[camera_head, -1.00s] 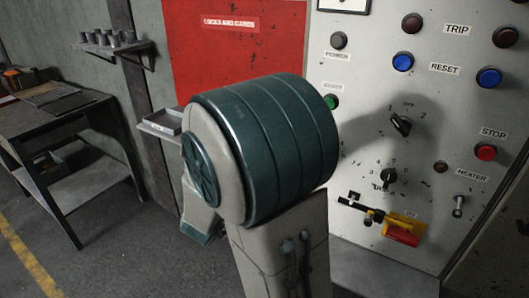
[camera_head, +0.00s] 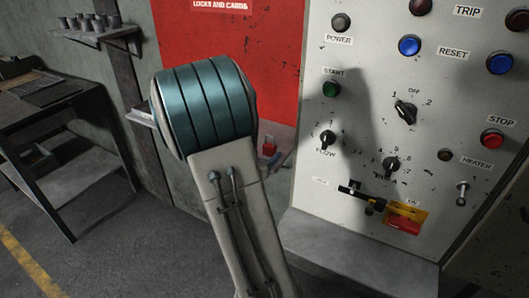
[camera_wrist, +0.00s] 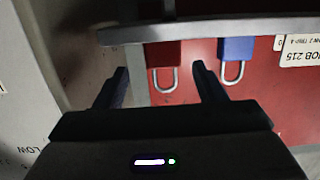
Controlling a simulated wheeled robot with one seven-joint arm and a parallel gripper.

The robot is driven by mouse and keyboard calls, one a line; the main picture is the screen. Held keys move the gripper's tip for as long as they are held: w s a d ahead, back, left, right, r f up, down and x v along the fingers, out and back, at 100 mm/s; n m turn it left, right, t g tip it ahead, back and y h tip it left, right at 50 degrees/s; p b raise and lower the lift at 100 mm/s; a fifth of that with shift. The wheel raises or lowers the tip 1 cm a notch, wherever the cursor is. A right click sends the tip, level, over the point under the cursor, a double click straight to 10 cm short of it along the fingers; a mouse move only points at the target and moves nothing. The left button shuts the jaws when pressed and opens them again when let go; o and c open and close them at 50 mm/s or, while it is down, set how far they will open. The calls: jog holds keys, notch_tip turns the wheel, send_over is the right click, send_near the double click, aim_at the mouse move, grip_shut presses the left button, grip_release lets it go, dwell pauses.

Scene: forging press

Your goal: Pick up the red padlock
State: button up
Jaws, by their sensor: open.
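The red padlock (camera_head: 269,146) shows as a small red block just right of my arm, low in front of the red board. In the wrist view the red padlock (camera_wrist: 163,55) appears inverted, with its metal shackle hanging down in the picture. My gripper (camera_wrist: 160,70) is open, its two dark fingers on either side of the padlock in the picture. Whether they are at the padlock's depth, I cannot tell. No contact is visible. A blue padlock (camera_wrist: 236,48) is to the right, outside the right finger. In the head view my arm hides the gripper.
A grey ledge edge (camera_wrist: 220,29) crosses the wrist view at the padlocks. White tags (camera_wrist: 300,50) are beside the blue padlock. The control panel (camera_head: 340,190) with knobs and buttons stands close on the right. A side table (camera_head: 50,125) stands left.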

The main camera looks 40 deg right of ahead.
aim_at(269, 149)
jog(key=x, duration=0.5)
jog(key=shift+w+p, duration=0.15)
jog(key=shift+p, duration=0.15)
jog(key=c, duration=1.1)
